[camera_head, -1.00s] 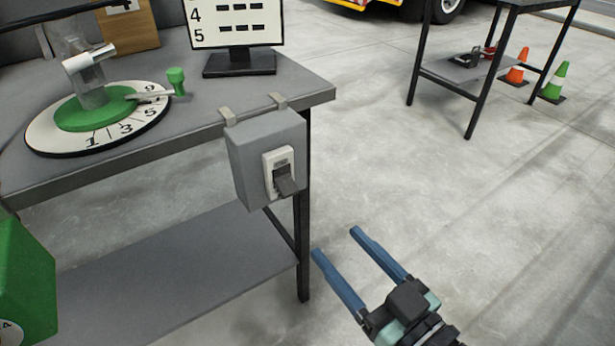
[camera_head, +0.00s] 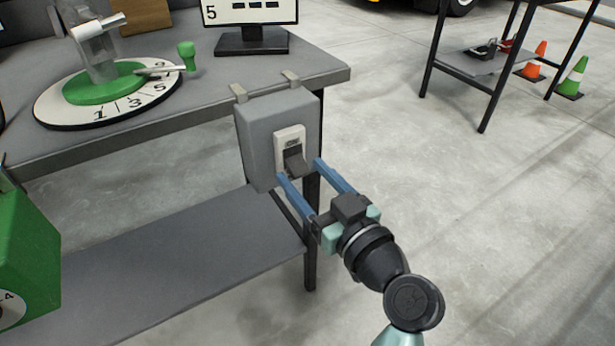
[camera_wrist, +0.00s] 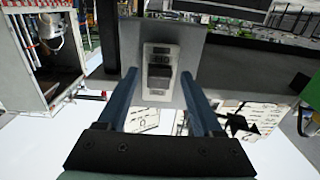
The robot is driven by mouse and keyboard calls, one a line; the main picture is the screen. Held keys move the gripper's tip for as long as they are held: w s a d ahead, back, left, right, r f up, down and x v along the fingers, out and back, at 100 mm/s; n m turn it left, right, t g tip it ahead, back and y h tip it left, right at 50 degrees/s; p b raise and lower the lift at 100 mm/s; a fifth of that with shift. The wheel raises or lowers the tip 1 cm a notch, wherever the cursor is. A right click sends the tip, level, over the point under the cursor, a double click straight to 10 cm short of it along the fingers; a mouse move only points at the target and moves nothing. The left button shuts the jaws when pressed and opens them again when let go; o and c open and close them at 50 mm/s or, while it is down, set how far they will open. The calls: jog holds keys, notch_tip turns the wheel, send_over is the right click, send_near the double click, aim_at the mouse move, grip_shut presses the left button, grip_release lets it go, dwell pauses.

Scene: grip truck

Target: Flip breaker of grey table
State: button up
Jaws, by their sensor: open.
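A grey breaker box (camera_head: 262,135) hangs by two clips from the front edge of the grey table (camera_head: 215,100), near its right corner. Its white switch plate (camera_head: 281,140) carries a dark lever (camera_head: 294,163) that points down and outward. In the wrist view the plate (camera_wrist: 147,92) and dark lever (camera_wrist: 160,75) lie between the fingers, beyond their tips. My gripper (camera_head: 299,169) is open, its two blue fingers pointing at the lower part of the box. The fingers are empty and lie close to the lever; contact cannot be told.
On the table are a numbered dial (camera_head: 60,119) with a green handle and a display stand (camera_head: 250,46). A green box (camera_head: 30,255) is at the left. The table's lower shelf (camera_head: 190,265) is bare.

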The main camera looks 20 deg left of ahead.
jog(key=shift+c, duration=0.3)
grip_shut()
jog(key=shift+r+p, duration=0.1)
jog(key=shift+p, duration=0.2)
